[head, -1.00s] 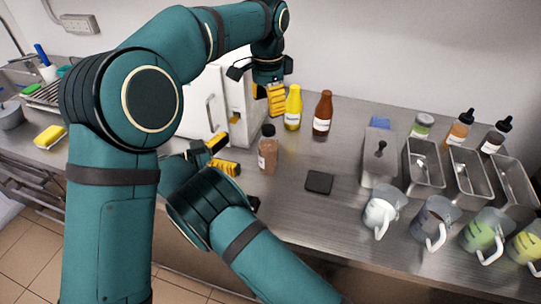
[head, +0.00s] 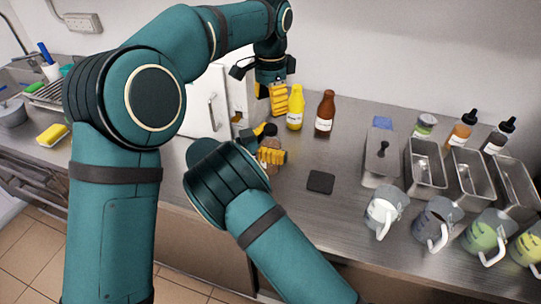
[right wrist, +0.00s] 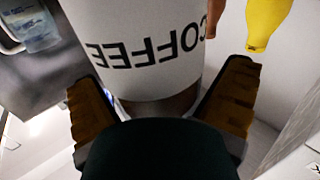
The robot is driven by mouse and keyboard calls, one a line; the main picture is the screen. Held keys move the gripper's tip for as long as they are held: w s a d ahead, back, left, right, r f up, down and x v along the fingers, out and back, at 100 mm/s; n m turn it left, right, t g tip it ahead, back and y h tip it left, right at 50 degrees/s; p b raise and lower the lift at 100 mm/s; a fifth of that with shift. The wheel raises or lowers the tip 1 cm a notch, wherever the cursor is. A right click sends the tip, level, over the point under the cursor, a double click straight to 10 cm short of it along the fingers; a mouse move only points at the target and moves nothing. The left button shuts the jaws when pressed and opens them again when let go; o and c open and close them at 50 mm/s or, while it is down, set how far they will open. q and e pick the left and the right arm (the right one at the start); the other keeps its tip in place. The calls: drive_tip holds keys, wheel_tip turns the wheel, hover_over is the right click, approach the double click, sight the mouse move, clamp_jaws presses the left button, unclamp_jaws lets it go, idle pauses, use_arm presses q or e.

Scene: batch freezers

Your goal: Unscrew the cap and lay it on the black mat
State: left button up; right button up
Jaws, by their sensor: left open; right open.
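The coffee bottle (head: 271,143) stands upright on the steel counter with its dark cap (head: 270,129) on top. My right gripper (head: 267,148) is open around its body and hides much of it in the head view. In the right wrist view the white COFFEE label (right wrist: 150,45) is between the two open yellow fingers, upside down in the picture. The black mat (head: 320,182) lies bare on the counter, right of the bottle. My left gripper (head: 275,98) is open and empty, pointing down behind the bottle, beside the yellow bottle.
A yellow bottle (head: 295,108) and a brown bottle (head: 325,114) stand behind. A white machine (head: 208,105) is at the left. Metal tins (head: 426,170), jugs (head: 383,212) and dropper bottles (head: 461,131) fill the right. The counter around the mat is clear.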

sight(269, 128)
clamp_jaws()
use_arm(q)
drive_tip(key=m, duration=0.4)
drive_tip(key=shift+a, duration=0.1)
drive_tip(key=m, duration=0.4)
drive_tip(key=shift+s+a+m, duration=0.1)
drive_tip(key=shift+m, duration=0.3)
drive_tip(key=shift+f, duration=4)
clamp_jaws()
